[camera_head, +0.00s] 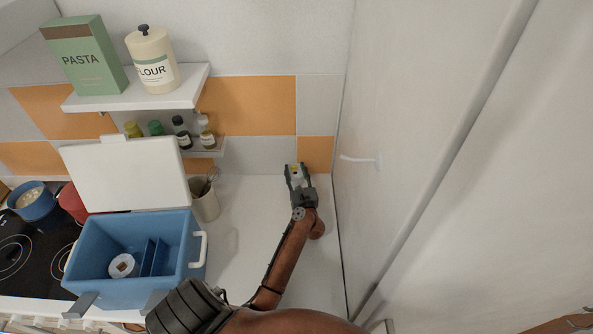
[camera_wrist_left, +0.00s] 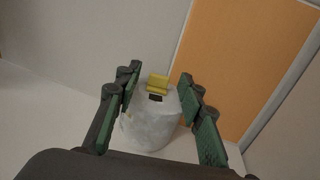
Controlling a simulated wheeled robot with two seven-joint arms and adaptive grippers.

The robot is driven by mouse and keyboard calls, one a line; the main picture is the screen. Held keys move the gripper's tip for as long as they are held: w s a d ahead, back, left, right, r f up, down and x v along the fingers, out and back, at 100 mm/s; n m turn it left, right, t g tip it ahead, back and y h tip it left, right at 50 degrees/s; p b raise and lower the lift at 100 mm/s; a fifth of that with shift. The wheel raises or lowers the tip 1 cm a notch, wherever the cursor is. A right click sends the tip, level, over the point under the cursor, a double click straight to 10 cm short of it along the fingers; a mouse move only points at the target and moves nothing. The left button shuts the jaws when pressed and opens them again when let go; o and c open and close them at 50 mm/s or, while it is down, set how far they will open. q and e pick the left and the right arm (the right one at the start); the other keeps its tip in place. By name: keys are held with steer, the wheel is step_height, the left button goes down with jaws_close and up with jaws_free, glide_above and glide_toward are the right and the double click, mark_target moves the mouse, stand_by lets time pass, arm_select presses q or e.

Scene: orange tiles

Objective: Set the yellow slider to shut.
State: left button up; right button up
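The yellow slider (camera_wrist_left: 157,83) sits on the top of a pale grey rounded body (camera_wrist_left: 150,125), with a dark slot just in front of it. My left gripper (camera_wrist_left: 160,95) is open, its green-padded fingers to the left and right of the slider and the body. I cannot tell whether the fingers touch the body. In the head view my left gripper (camera_head: 294,172) is at the back right of the white counter, by the tiled wall, and hides most of the body.
A blue cooler box (camera_head: 136,285) with its white lid (camera_head: 128,172) raised stands on the left. Shelves (camera_head: 140,93) hang above. A tall pale panel (camera_head: 430,140) closes off the right side. Counter between box and arm is clear.

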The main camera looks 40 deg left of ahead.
arm_select(q)
jaws_close()
stand_by(0.5)
